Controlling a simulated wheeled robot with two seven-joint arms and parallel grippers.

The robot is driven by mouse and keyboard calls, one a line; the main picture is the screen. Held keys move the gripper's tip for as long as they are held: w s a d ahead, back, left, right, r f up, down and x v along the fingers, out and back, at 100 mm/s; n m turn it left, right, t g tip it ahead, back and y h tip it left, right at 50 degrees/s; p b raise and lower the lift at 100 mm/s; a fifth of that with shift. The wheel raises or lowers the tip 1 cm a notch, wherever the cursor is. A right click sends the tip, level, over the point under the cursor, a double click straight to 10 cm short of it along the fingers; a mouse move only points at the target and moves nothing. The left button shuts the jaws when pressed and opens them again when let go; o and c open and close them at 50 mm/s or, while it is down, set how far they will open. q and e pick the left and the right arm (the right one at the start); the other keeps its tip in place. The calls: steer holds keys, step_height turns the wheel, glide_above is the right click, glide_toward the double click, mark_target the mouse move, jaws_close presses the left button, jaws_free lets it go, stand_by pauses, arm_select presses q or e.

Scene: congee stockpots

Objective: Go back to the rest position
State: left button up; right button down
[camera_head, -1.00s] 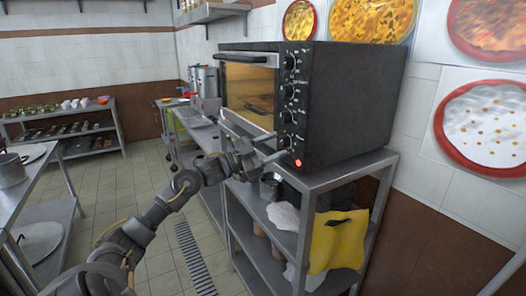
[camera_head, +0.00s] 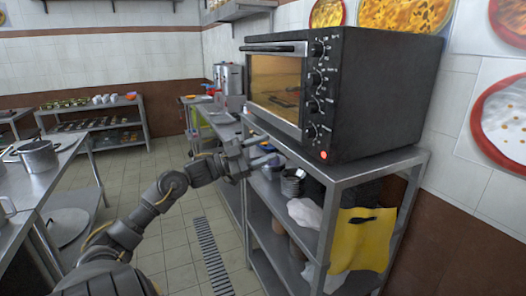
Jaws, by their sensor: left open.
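My left arm reaches up from the lower left. My left gripper (camera_head: 268,151) is open, in front of the black oven (camera_head: 375,95) and below its lit glass door. No object shows between its fingers. The oven stands on a metal shelf unit (camera_head: 345,170), its door is closed, and a red light shows low on its control panel. My right gripper is not in view.
Metal stockpots (camera_head: 229,78) stand on a counter behind my gripper. A yellow cloth (camera_head: 362,240) hangs on the shelf unit at the right. A table with a pot (camera_head: 38,156) is at the left. The tiled floor between is clear, with a drain grate (camera_head: 213,258).

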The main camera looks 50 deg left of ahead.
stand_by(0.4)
